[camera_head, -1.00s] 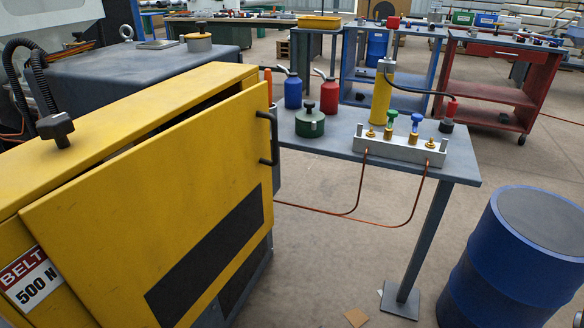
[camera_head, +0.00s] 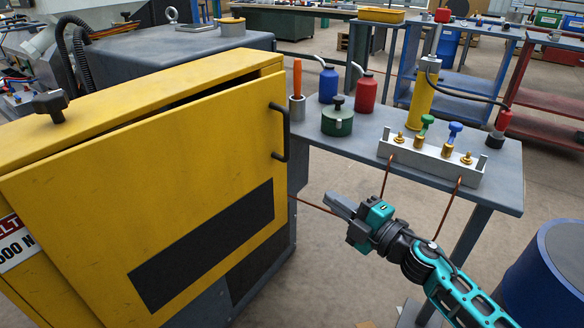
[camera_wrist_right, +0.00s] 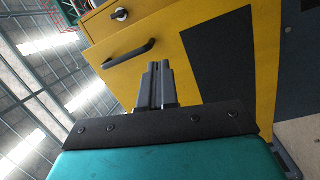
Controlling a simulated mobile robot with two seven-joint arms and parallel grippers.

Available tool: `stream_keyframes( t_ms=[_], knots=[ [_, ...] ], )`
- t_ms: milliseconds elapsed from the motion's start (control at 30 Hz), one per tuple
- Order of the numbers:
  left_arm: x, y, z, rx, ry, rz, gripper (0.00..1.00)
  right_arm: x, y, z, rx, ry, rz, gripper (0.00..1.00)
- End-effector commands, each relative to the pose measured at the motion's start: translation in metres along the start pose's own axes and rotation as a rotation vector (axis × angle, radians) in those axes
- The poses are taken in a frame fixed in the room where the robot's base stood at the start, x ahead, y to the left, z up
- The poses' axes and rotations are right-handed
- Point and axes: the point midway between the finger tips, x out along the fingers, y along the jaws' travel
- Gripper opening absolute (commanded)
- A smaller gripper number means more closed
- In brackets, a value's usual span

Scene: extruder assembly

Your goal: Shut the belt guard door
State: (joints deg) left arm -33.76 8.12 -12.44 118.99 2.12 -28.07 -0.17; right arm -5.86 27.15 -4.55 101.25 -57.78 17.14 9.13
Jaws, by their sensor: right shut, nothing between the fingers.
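The yellow belt guard door (camera_head: 165,170) stands slightly ajar, with a dark gap along its top edge against the yellow guard housing (camera_head: 150,92). Its black handle (camera_head: 280,131) is on the door's right side. My right gripper (camera_head: 332,199) is shut and empty, to the right of the door and below the handle, apart from both. In the right wrist view the shut fingers (camera_wrist_right: 157,78) point towards the door (camera_wrist_right: 170,75), with the handle (camera_wrist_right: 128,53) up and to the left of them. My left gripper is not in view.
A grey table (camera_head: 365,148) behind my right arm bears a metal valve block (camera_head: 430,160), a green pot (camera_head: 338,120) and blue and red bottles. A blue barrel (camera_head: 555,275) stands at the lower right. A black knob (camera_head: 50,104) sits on the housing.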

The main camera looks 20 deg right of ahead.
Motion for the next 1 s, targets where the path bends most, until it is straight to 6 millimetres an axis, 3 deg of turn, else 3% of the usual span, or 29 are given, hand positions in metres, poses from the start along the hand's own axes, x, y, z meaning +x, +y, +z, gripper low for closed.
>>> stream_keyframes(
  t_ms=[133, 367, 1000],
  knots=[
    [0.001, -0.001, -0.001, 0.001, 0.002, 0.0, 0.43, 0.009, 0.011, 0.013, -0.188, 0.071, -0.055, 0.0],
    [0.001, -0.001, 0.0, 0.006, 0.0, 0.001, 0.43, 0.02, 0.012, 0.017, -0.246, 0.093, -0.078, 0.0],
    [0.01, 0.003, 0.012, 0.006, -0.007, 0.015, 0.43, 0.131, 0.0, 0.007, -0.241, 0.092, -0.076, 0.0]
  ],
)
